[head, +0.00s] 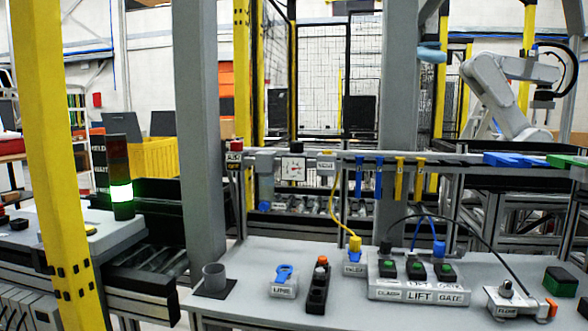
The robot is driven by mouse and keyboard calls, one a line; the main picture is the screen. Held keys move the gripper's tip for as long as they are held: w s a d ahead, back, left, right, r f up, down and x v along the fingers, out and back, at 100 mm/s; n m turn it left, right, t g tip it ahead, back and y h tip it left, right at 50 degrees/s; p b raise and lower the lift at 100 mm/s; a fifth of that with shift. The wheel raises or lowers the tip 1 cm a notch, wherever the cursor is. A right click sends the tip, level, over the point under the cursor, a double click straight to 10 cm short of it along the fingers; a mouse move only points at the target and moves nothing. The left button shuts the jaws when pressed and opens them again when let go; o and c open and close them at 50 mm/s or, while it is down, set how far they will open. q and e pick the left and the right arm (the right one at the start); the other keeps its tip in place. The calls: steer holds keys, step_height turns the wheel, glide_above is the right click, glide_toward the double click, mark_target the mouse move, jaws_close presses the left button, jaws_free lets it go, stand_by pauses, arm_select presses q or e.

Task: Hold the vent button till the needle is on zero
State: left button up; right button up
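The pressure gauge (293,168) has a white square face and sits on the rail behind the table. A small red mark shows on its face, but the needle's reading is too small to tell. The vent button's housing (326,160) is a small grey block just right of the gauge, with a label that seems to read VENT. Whether the button is pressed cannot be told. Neither of my grippers is in view, and nothing is seen touching the button.
A red-topped AIR OFF block (234,152) is left of the gauge. A yellow hose (340,222) hangs below the vent block. A grey post (200,120) stands left.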

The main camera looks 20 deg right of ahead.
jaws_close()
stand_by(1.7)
